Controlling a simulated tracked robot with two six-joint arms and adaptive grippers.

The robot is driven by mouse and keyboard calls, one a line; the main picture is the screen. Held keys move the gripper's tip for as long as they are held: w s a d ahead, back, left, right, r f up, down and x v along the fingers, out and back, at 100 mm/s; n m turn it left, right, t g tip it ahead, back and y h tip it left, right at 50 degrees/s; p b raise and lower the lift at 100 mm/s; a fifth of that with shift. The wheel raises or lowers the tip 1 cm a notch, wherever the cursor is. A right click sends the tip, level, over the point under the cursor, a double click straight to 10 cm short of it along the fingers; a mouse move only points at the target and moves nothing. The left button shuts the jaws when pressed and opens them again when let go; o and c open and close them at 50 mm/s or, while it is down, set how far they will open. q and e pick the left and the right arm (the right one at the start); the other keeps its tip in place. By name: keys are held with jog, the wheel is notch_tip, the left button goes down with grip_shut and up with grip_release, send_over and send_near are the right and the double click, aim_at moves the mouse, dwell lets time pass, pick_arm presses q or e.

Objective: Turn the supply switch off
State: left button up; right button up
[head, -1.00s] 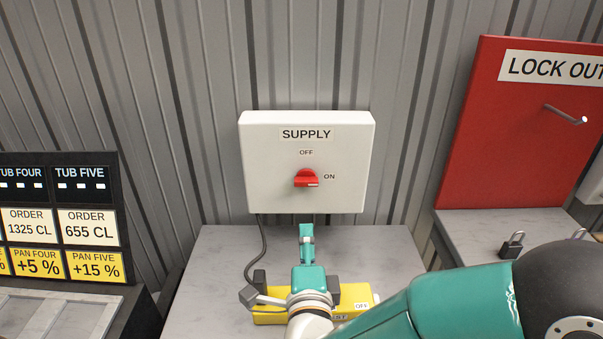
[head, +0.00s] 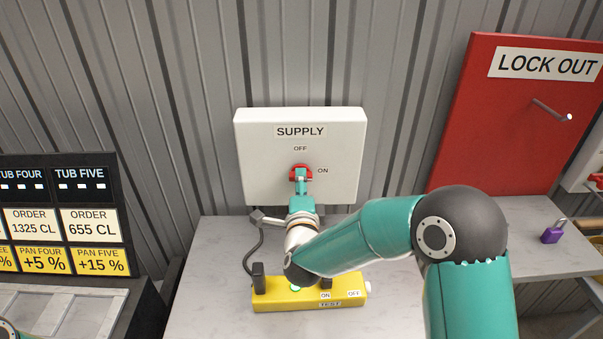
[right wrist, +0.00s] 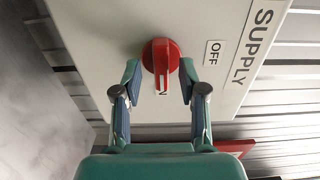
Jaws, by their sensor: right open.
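The supply switch is a red knob (head: 300,170) on a white box (head: 255,160) marked SUPPLY, with OFF above the knob and ON to its right. In the right wrist view the knob's handle (right wrist: 161,62) points at the ON label, which it partly covers. My right gripper (head: 301,180) is at the knob and hides part of it in the head view. In the right wrist view my right gripper (right wrist: 160,85) is open, one finger on each side of the handle, with gaps showing. My left gripper is not in view.
A yellow test box (head: 290,302) with ON and OFF labels lies on the grey bench (head: 205,290) under my right arm. A red LOCK OUT board (head: 490,130) with a peg (head: 552,110) stands at right, a purple padlock (head: 552,235) below. An order board (head: 65,215) is at left.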

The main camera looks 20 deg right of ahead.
jog(key=shift+x, duration=0.8)
jog(key=shift+c, duration=0.4)
